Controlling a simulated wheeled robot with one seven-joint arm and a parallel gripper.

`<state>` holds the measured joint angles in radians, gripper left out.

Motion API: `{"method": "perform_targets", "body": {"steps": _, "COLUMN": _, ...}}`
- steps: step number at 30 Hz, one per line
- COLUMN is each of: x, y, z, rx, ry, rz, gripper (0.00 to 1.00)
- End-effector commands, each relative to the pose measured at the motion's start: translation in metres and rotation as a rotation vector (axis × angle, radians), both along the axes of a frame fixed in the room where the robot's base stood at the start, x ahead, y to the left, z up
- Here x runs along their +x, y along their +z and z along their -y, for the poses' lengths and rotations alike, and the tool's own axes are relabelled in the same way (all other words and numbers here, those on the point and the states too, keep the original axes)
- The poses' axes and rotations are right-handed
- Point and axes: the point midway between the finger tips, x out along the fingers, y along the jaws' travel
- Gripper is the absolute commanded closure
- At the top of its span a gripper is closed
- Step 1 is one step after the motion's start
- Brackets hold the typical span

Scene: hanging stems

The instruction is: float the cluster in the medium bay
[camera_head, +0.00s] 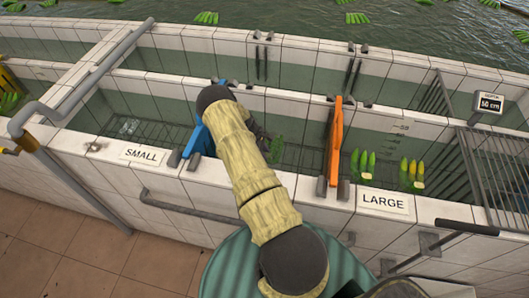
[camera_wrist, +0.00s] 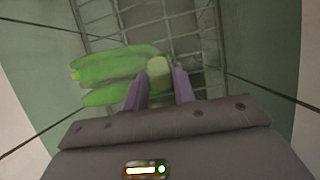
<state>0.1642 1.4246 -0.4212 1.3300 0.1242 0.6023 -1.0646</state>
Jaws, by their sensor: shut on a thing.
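A cluster of green bananas (camera_wrist: 115,70) with a pale crown (camera_wrist: 158,70) shows in the wrist view above a wire grid. My gripper (camera_wrist: 160,84) has its two purple-grey fingers on either side of the crown, shut on it. In the head view my arm reaches down into the middle bay, between the blue gate and the orange gate (camera_head: 335,140). A green part of the cluster (camera_head: 276,148) shows beside my arm there. My arm hides most of the gripper and the front wall where a label might be. I cannot tell whether the cluster touches the water.
The blue gate (camera_head: 199,140) stands left of my arm, by the SMALL label (camera_head: 142,155). Right of the orange gate, the bay above the LARGE label (camera_head: 384,202) holds two clusters, one green (camera_head: 363,163) and one partly yellow (camera_head: 411,172). A metal grate (camera_head: 495,175) stands at the right.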

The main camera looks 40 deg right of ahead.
Motion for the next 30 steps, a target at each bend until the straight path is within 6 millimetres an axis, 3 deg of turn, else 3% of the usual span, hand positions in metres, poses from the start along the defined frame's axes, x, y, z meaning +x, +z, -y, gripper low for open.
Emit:
{"method": "perform_targets", "body": {"steps": 8, "x": 0.0, "y": 0.0, "z": 0.0, "rx": 0.0, "ry": 0.0, "rz": 0.0, "gripper": 1.0}}
{"method": "perform_targets", "body": {"steps": 9, "x": 0.0, "y": 0.0, "z": 0.0, "rx": 0.0, "ry": 0.0, "rz": 0.0, "gripper": 0.68}}
{"method": "perform_targets", "body": {"steps": 12, "x": 0.0, "y": 0.0, "z": 0.0, "rx": 0.0, "ry": 0.0, "rz": 0.0, "gripper": 0.49}}
{"method": "perform_targets", "body": {"steps": 23, "x": 0.0, "y": 0.0, "z": -0.001, "rx": 0.002, "ry": 0.0, "rz": -0.001, "gripper": 0.49}}
{"method": "perform_targets", "body": {"steps": 30, "x": 0.008, "y": 0.021, "z": -0.008, "rx": 0.0, "ry": 0.001, "rz": 0.003, "gripper": 0.49}}
